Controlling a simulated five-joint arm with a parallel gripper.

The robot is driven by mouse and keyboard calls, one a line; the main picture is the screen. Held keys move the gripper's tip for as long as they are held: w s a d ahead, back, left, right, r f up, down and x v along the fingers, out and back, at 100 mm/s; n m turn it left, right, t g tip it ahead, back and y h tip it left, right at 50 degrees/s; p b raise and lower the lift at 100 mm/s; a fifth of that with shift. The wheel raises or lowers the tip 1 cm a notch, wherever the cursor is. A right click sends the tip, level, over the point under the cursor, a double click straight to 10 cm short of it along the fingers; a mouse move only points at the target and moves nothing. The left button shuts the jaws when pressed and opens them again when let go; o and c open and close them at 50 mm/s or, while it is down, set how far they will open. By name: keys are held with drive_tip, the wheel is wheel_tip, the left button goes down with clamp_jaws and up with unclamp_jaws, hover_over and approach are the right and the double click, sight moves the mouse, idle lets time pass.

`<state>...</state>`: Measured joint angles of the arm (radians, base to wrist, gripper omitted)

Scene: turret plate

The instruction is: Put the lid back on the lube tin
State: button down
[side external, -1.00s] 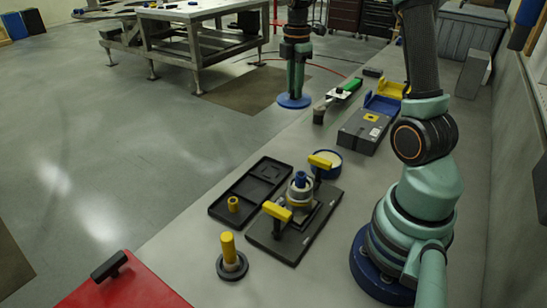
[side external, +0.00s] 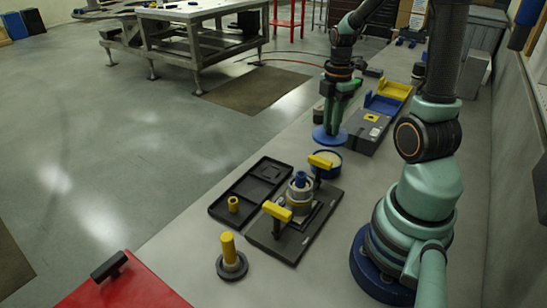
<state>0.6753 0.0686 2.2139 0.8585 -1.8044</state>
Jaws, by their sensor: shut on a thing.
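The lube tin (side external: 333,158) is a round, dark blue open tin with pale contents, standing behind the clamp plate. Its front left is partly hidden by a yellow clamp handle. The lid (side external: 329,138) is a flat blue disc, roughly level, held beneath my gripper (side external: 334,124). My gripper is shut on the lid, though the fingers are hard to make out against it. The lid appears just above and behind the tin in the picture, apart from it. Its exact height and offset cannot be told from this one view.
A dark plate (side external: 262,235) carries yellow-handled clamps around a turret part (side external: 301,190). A black tray (side external: 227,207) lies left of it. A yellow-topped post (side external: 228,248) stands in front. A grey box (side external: 364,131) and blue and yellow bins (side external: 385,103) stand right of the lid.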

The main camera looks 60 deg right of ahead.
drive_tip(key=shift+s+f, duration=0.1)
drive_tip(key=shift+f, duration=3.15)
drive_tip(key=shift+f, duration=0.15)
drive_tip(key=shift+c, duration=0.6)
unclamp_jaws()
drive_tip(key=shift+r, duration=3.5)
